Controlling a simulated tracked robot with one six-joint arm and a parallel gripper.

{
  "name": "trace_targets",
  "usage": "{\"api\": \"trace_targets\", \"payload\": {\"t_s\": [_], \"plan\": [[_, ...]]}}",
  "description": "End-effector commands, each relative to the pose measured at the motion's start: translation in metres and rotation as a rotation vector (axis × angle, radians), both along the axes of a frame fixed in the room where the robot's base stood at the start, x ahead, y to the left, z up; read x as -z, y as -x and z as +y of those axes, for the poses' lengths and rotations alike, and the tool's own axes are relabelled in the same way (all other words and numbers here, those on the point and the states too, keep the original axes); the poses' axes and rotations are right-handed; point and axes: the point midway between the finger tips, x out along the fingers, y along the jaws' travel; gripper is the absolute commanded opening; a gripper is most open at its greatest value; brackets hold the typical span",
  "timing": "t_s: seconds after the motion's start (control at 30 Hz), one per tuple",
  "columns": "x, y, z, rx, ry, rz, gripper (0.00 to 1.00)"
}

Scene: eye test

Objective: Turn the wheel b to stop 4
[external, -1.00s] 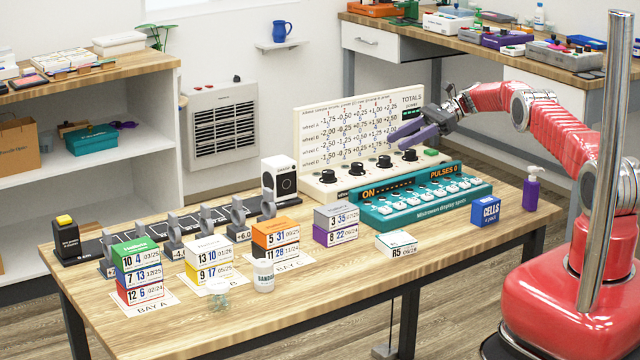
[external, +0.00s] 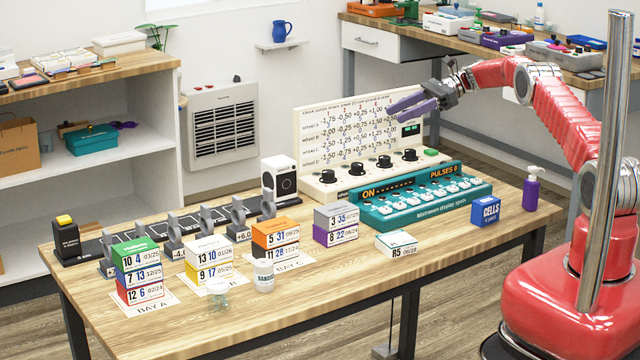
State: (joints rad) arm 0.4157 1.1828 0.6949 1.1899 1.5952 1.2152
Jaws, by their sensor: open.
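The cream panel (external: 314,152) stands at the back of the table with a printed table of numbers. Several black wheels sit in a row on its sloped base. Wheel b is likely the second black wheel (external: 357,169) from the left, but I cannot read the label at it. Its pointer setting is too small to tell. My gripper (external: 402,106) has purple fingers, is open and empty, and hangs in front of the upper right of the panel. It is above and apart from the wheels, up and right of the second one.
A teal switch box (external: 425,211) stands close in front of the wheels, with several white switches. A white device (external: 280,178) stands left of the panel. Stacked number boxes (external: 336,222), a blue cells box (external: 487,211) and a pump bottle (external: 531,187) stand on the table. The front right tabletop is clear.

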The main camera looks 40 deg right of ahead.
Motion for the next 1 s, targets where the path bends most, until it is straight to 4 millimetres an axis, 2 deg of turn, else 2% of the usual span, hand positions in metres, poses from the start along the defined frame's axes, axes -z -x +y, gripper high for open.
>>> {"api": "trace_targets", "payload": {"t_s": [0.07,0.23,0.5,0.77,1.0], "plan": [[-0.011,0.002,0.006,0.023,-0.022,0.003,0.45],[-0.022,0.007,0.016,0.089,-0.062,0.001,0.45],[-0.02,0.02,0.029,0.215,-0.101,0.006,0.45],[0.005,0.042,0.035,0.359,-0.099,0.029,0.45],[0.049,0.065,0.034,0.472,-0.057,0.067,0.45]]}}
